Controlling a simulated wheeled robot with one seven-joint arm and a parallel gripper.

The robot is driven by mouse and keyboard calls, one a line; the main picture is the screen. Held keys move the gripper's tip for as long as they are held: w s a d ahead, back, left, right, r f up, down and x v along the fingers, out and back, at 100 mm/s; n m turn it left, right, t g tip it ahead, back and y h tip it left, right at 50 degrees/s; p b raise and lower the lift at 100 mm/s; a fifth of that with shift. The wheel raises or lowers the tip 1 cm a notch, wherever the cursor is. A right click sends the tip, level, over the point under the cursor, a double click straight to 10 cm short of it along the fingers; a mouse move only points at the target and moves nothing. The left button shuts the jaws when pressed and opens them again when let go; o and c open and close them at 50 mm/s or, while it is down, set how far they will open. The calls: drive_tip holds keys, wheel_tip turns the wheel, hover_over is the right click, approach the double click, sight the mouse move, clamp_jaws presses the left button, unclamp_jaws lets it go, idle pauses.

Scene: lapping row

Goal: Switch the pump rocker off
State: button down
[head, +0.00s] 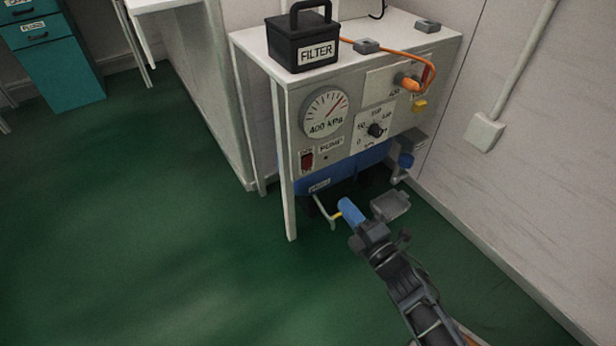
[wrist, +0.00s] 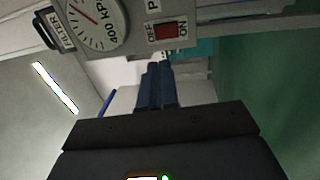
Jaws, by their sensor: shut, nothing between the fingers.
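The pump rocker (head: 307,160) is a small red switch on the grey panel front, at lower left below the gauge. In the wrist view the rocker (wrist: 165,31) shows close up, between the words OFF and ON, with the picture turned on its side. I cannot tell which side is pressed in. My gripper (head: 346,204) has blue fingers, shut and empty, low in front of the unit and to the right of the rocker in the head view. In the wrist view my gripper (wrist: 160,66) points just below the rocker, and I see no contact.
A round gauge (head: 327,112) marked 400 kPa and a black dial (head: 376,130) share the panel. A black FILTER box (head: 302,42) stands on top. An orange hose (head: 398,56) runs to the panel's right. Green floor (head: 150,220) at left is clear.

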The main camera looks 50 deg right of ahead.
sight(309, 159)
idle(0.3)
drive_tip(key=b+x, duration=0.2)
drive_tip(key=x, duration=1.1)
drive_tip(key=shift+w+d+b, duration=0.1)
drive_tip(key=shift+w+b, duration=0.3)
drive_tip(key=shift+w+r, duration=0.1)
drive_tip(key=r+p, duration=0.1)
drive_tip(key=p, duration=0.2)
drive_tip(key=shift+w+g, duration=0.3)
drive_tip(key=shift+g, duration=0.1)
drive_tip(key=shift+w+d+f, duration=0.1)
drive_tip(key=shift+d+f, duration=0.05)
